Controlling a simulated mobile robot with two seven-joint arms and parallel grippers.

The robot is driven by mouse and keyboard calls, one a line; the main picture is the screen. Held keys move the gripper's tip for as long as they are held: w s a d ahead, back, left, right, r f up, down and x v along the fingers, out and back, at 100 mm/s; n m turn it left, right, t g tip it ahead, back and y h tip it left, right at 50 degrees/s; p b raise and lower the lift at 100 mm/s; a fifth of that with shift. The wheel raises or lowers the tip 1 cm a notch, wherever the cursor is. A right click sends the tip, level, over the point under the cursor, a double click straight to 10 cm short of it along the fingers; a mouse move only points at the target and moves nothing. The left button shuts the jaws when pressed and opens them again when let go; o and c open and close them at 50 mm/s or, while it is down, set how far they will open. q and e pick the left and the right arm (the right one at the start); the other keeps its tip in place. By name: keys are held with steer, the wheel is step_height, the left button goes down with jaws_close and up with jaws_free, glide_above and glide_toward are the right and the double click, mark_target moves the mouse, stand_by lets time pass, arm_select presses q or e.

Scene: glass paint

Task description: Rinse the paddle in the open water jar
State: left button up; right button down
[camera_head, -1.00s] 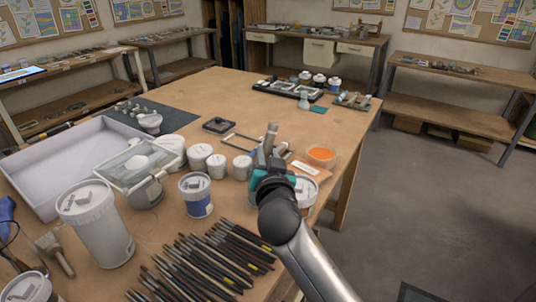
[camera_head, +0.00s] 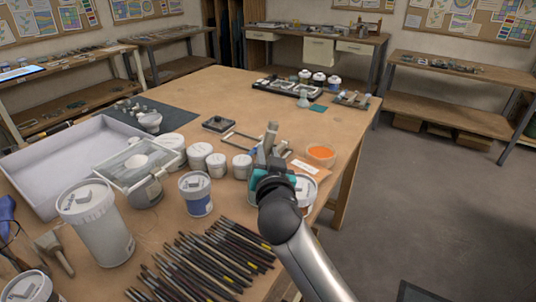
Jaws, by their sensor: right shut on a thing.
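My right gripper (camera_head: 268,163) is at the right part of the big table, among the jars, seen mostly from behind its dark wrist and teal body. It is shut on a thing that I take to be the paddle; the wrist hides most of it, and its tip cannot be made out. A grey upright piece (camera_head: 271,134) shows just beyond the fingers. I cannot tell for sure which vessel is the open water jar; a shallow clear round vessel with orange contents (camera_head: 320,153) stands right of the gripper. My left gripper is not in view.
A white tub (camera_head: 304,188) stands partly behind my wrist. Small white jars (camera_head: 216,164), a blue-labelled tub (camera_head: 196,195) and a tall white tub (camera_head: 98,222) stand to the left. Several brushes (camera_head: 205,258) lie in front.

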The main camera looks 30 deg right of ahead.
steer(key=shift+w, duration=0.45)
steer(key=shift+s, duration=0.7)
steer(key=shift+w, duration=0.7)
steer(key=shift+s+p, duration=0.35)
steer(key=shift+s, duration=0.35)
steer(key=shift+w, duration=0.7)
steer(key=shift+s, duration=0.7)
steer(key=shift+w, duration=0.35)
steer(key=shift+p, duration=0.3)
